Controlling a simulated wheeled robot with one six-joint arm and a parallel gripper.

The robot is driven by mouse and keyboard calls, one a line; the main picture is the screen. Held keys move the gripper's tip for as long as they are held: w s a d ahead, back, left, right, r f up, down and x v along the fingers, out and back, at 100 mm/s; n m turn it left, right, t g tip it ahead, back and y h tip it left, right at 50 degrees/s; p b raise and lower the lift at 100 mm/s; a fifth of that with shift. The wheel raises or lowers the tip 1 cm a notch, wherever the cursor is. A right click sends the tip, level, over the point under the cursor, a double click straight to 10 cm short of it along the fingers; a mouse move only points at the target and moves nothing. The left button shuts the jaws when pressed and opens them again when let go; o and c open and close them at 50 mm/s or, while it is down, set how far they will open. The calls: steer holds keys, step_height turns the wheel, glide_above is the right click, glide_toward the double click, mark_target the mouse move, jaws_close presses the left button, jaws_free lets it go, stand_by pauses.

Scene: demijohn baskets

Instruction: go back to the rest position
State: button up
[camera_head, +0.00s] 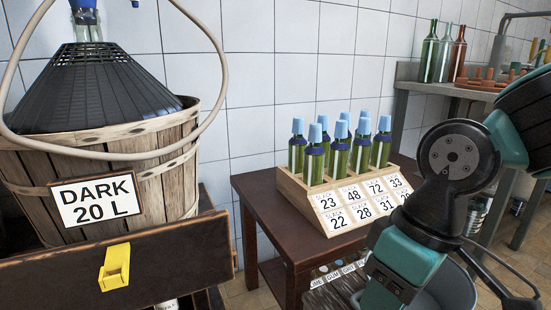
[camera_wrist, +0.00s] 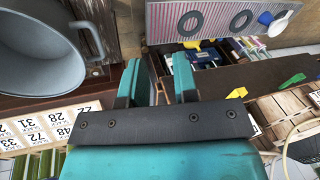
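My gripper (camera_wrist: 157,78) shows in the wrist view with its two teal fingers apart. I see nothing held between them. In the head view my arm fills the right side and bends down in front of the table's right end; its fingertips cannot be made out there. The wrist view looks down past the fingers, with a grey pot (camera_wrist: 42,85) to the left and a dark wooden board (camera_wrist: 235,77) to the right.
A dark table (camera_head: 262,192) holds a numbered wooden crate (camera_head: 290,187) of several green bottles, close left of my arm. A basketed demijohn labelled DARK 20 L (camera_head: 97,199) stands at left. A stone shelf (camera_head: 440,88) with bottles is behind. A grey panel with rings (camera_wrist: 215,22) is above the fingers in the wrist view.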

steer(key=s+d, duration=0.2)
steer(key=s, duration=0.2)
step_height(320, 180, up, 38)
steer(key=m+y+p, duration=0.1)
steer(key=p, duration=3.5)
steer(key=shift+s+f+t+p, duration=0.15)
steer(key=shift+s+t+p, duration=0.05)
steer(key=shift+t+p, duration=0.2)
steer(key=shift+f, duration=0.1)
